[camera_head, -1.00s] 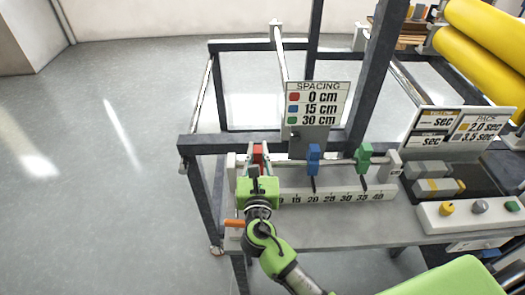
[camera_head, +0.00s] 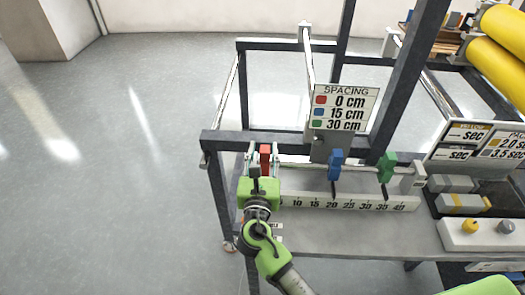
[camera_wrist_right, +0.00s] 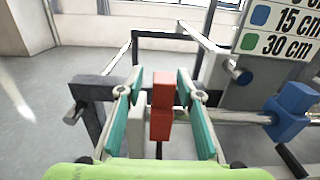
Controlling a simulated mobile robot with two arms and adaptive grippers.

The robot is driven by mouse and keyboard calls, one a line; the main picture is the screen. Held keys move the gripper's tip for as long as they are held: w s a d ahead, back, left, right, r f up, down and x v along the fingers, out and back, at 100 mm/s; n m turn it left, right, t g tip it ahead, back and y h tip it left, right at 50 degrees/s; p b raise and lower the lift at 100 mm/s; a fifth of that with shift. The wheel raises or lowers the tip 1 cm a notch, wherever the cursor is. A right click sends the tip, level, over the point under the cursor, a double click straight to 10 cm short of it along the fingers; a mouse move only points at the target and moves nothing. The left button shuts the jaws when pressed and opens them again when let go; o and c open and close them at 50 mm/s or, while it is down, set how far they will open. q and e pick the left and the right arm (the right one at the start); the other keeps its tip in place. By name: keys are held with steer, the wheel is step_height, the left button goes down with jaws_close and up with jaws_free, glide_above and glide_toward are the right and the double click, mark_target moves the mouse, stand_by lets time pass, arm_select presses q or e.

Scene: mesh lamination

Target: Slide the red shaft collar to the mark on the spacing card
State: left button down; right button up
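The red shaft collar (camera_head: 265,157) is on the horizontal rod near its left end; it also shows in the right wrist view (camera_wrist_right: 162,104). My right gripper (camera_head: 262,158) has its teal fingers on either side of the collar. In the wrist view the fingers (camera_wrist_right: 160,82) stand apart. The right finger is close beside the collar, with a wider gap to the left finger. Whether either touches is unclear. The spacing card (camera_head: 345,108) shows red 0 cm, blue 15 cm, green 30 cm. The scale (camera_head: 350,203) below the rod is partly hidden by my gripper. My left gripper is out of view.
A blue collar (camera_head: 335,163) and a green collar (camera_head: 387,166) sit further right on the rod. A grey end block (camera_wrist_right: 135,125) is just left of the red collar. A control box (camera_head: 485,235) stands at the lower right. Dark frame posts rise behind.

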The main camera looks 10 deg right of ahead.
steer(key=v, duration=1.2)
steer(key=shift+a, duration=0.2)
